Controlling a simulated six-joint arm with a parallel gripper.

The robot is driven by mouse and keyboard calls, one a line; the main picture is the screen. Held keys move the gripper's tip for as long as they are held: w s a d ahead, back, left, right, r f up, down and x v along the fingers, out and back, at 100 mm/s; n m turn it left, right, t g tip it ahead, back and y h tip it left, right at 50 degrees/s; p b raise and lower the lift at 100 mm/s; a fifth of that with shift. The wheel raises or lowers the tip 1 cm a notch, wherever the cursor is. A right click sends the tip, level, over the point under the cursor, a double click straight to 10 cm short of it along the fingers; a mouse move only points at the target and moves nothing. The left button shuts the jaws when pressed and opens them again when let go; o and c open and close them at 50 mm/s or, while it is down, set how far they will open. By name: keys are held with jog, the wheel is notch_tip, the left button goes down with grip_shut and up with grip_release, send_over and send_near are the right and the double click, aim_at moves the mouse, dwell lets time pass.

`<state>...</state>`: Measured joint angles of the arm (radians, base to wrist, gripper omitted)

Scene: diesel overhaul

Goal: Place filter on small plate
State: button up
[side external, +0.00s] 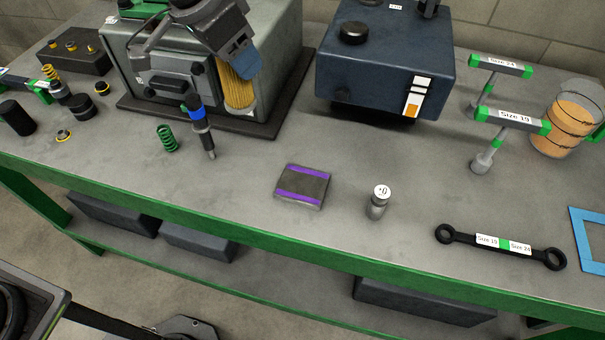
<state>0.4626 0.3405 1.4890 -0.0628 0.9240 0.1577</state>
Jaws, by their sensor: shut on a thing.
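The filter (238,92) is a yellow pleated cylinder with a pale lower end. My gripper (243,62) comes down from the top and is shut on the filter's upper part. The filter hangs close to upright in front of the right side of the grey-green engine block. I cannot tell exactly how far it is above the dark base. The small plate (302,187) is a dark grey square with two purple stripes. It lies flat on the bench, to the right of and nearer than the filter, and its top is bare.
A blue tank (385,65) stands behind the plate. The bench (250,190) is clear around the plate.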

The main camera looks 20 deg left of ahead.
jog(key=f, duration=0.2)
jog(key=d+f, duration=0.1)
jog(key=f, duration=0.1)
jog(key=shift+s, duration=0.1)
jog(key=shift+s+d+f, duration=0.4)
jog(key=shift+d+f, duration=1.3)
jog(key=shift+f, duration=0.05)
jog(key=shift+s+d+f, duration=0.35)
jog(key=shift+d+f, duration=1.4)
jog(key=shift+s+d+f, duration=0.4)
jog(key=shift+d+f, duration=1.3)
jog(key=shift+f, duration=0.05)
jog(key=shift+f, duration=0.1)
jog(key=o, duration=1)
jog(key=v, duration=1.2)
jog(key=shift+s, duration=0.1)
